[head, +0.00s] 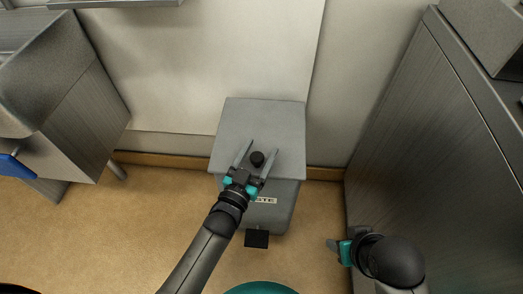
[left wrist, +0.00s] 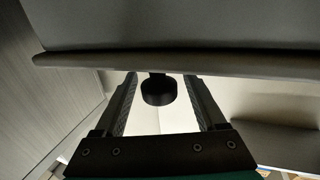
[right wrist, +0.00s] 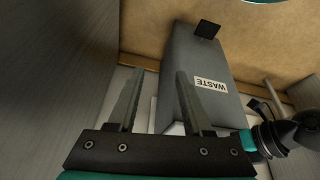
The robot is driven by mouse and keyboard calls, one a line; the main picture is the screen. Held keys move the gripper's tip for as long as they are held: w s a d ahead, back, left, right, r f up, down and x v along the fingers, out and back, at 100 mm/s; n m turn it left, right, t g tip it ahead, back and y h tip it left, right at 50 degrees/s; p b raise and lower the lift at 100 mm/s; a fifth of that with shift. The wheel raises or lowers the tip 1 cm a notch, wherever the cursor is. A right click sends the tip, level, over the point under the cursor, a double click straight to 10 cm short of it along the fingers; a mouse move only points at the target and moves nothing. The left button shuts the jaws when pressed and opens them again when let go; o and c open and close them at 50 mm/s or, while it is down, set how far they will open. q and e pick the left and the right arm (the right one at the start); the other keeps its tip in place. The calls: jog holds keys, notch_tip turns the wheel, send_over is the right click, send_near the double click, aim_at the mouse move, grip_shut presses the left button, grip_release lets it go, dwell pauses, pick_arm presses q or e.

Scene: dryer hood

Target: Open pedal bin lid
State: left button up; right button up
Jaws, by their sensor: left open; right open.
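A grey pedal bin (head: 284,200) stands against the back wall, with a WASTE label on its front and a black pedal (head: 257,239) low at the front. Its flat grey lid (head: 262,115) looks shut and carries a round black knob (head: 257,158). My left gripper (head: 258,151) is open over the lid, with a finger on each side of the knob. The left wrist view shows the knob (left wrist: 157,92) between the open fingers, apart from both. My right gripper (head: 332,244) is off to the right of the bin; its open, empty fingers show in the right wrist view (right wrist: 157,85).
A tall grey cabinet (head: 440,150) stands close on the right, beside my right arm. A grey unit on legs (head: 75,115) stands at the left with a blue item (head: 14,166) at its edge. The brown floor left of the bin is clear.

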pick_arm(q)
jog(key=shift+w+d, duration=0.25)
jog(key=shift+w, duration=0.35)
grip_shut()
dwell(0.3)
dwell(0.9)
